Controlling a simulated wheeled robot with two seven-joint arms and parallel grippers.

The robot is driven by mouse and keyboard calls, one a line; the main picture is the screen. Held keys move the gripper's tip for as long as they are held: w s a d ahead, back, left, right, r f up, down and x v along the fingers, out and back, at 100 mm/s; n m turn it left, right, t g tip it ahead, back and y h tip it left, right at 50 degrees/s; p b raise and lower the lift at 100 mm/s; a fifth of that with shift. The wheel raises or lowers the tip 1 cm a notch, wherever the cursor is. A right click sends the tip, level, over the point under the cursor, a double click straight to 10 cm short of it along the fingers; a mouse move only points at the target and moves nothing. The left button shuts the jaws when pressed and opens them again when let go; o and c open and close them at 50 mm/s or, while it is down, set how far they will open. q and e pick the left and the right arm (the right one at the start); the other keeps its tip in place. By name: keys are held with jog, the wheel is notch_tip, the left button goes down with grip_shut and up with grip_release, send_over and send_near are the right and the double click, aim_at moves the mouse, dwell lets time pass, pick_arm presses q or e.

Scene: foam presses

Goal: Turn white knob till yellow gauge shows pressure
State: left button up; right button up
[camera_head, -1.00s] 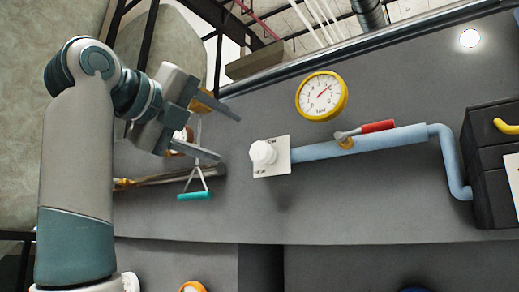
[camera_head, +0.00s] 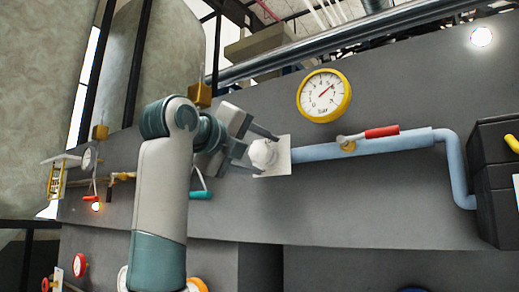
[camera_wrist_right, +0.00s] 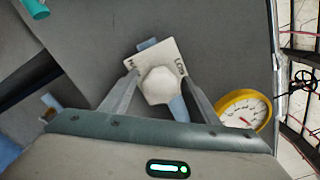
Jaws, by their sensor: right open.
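The white knob (camera_head: 263,153) sits on a square white plate (camera_head: 284,158) at the left end of a light blue pipe. It also shows in the right wrist view (camera_wrist_right: 160,86), where the plate (camera_wrist_right: 157,55) carries lettering, "LOW" on its right side. My right gripper (camera_head: 268,154) is open, with one finger on each side of the knob; I cannot tell whether they touch it. The fingers (camera_wrist_right: 162,78) flank it in the wrist view too. The yellow-rimmed gauge (camera_head: 324,95) is up and right of the knob, its red needle pointing up-right. My left gripper is not in view.
A red-handled lever (camera_head: 381,132) sits on the pipe (camera_head: 400,143) right of the knob. A teal-handled pull (camera_head: 201,195) hangs behind my arm at left. A dark box (camera_head: 490,170) stands at far right. The grey wall panel is clear below the pipe.

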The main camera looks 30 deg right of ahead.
jog(key=c, duration=1)
jog(key=shift+m, duration=1.5)
jog(key=shift+c, duration=0.2)
jog(key=o, duration=1)
jog(key=shift+o, duration=0.2)
jog(key=shift+a, duration=0.15)
